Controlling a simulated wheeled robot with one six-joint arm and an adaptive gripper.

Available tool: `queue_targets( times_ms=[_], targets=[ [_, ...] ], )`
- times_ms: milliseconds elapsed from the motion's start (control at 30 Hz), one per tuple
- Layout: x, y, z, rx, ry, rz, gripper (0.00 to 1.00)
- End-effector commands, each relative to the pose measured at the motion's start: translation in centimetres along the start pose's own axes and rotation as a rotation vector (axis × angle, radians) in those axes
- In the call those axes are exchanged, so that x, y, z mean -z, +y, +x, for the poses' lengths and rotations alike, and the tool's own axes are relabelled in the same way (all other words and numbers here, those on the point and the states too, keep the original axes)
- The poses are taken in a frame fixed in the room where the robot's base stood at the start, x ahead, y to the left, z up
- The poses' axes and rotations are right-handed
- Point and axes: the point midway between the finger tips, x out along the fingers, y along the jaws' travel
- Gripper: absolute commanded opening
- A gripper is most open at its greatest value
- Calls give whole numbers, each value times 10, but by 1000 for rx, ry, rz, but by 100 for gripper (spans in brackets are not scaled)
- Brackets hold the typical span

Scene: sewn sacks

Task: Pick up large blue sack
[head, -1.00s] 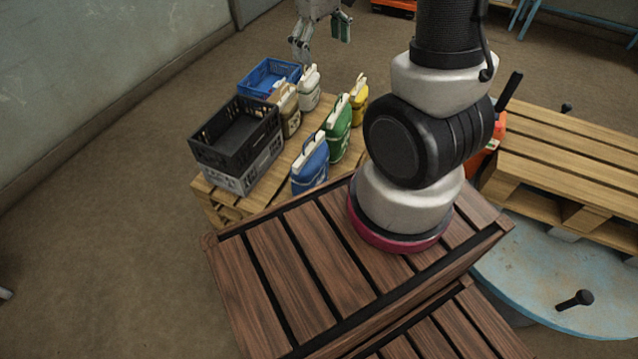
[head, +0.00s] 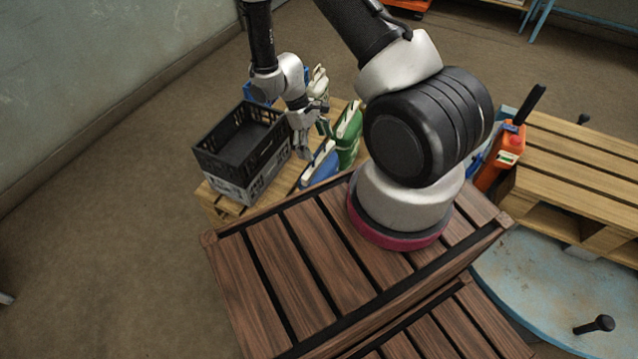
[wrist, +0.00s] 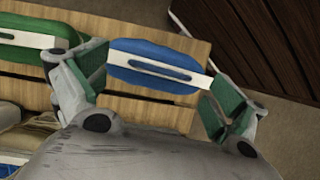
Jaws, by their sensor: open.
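The large blue sack (head: 321,167) stands on the wooden pallet beyond my dark slatted deck, with a white band along its top. The wrist view shows the blue sack (wrist: 155,57) from above, its white strip and slot running between my fingers. My gripper (wrist: 152,84) is open, one green-padded finger at each end of the sack's top. In the head view my gripper (head: 314,146) is above the sack and hides part of it. I cannot tell how far above it is or whether it touches.
A green sack (head: 346,133) stands right beside the blue one; it also shows in the wrist view (wrist: 30,39). A black crate (head: 240,141) on a grey one is to the left on the pallet. An orange-red container (head: 500,158) stands by another pallet (head: 570,165) at right.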

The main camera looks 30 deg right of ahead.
Motion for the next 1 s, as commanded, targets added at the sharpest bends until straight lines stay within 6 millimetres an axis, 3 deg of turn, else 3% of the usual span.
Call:
queue_targets(
  times_ms=[200, 467, 1000],
  targets=[
    [0, -2, 30, 2, -3, 1, 96],
    [0, -1, 32, 2, 0, 0, 96],
    [0, -2, 32, 2, -1, 0, 0]
  ],
)
